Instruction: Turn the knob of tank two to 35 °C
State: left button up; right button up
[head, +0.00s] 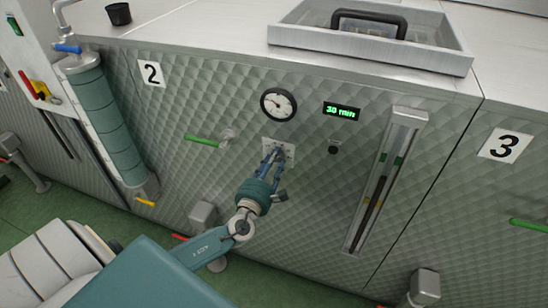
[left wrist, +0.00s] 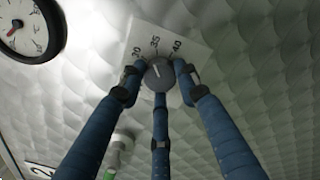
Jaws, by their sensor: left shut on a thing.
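Tank two is the quilted metal front with the number 2 plate (head: 151,74). Its small white scale plate (head: 291,143) sits below the round gauge (head: 279,104). My left gripper (head: 275,158) is at this plate, with its three blue fingers shut around the grey knob (left wrist: 160,76). In the left wrist view the scale (left wrist: 181,38) reads 30, 35 and 40 above the knob. A short light mark shows on the knob's face; which figure it points to is too small to tell. In the head view the fingers hide the knob. My right gripper is out of view.
A green display (head: 342,111) reads 30 min. A green-handled valve (head: 203,140) is left of the plate, and a tall level gauge (head: 386,180) is right. A metal tray (head: 430,54) with a black-handled item lies on top. Tank three's number plate (head: 506,146) is far right.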

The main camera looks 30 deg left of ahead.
pick_arm(q)
jog(key=shift+f+m+p, duration=0.25)
jog(key=shift+m+p, duration=0.2)
jog(key=shift+m, duration=0.55)
jog(key=shift+s, duration=0.1)
jog(key=o, duration=1)
jog(key=shift+c, duration=0.2)
jog(key=shift+o, duration=0.9)
jog(key=shift+r, duration=0.1)
jog(key=v, duration=1.2)
jog(key=shift+a, duration=0.1)
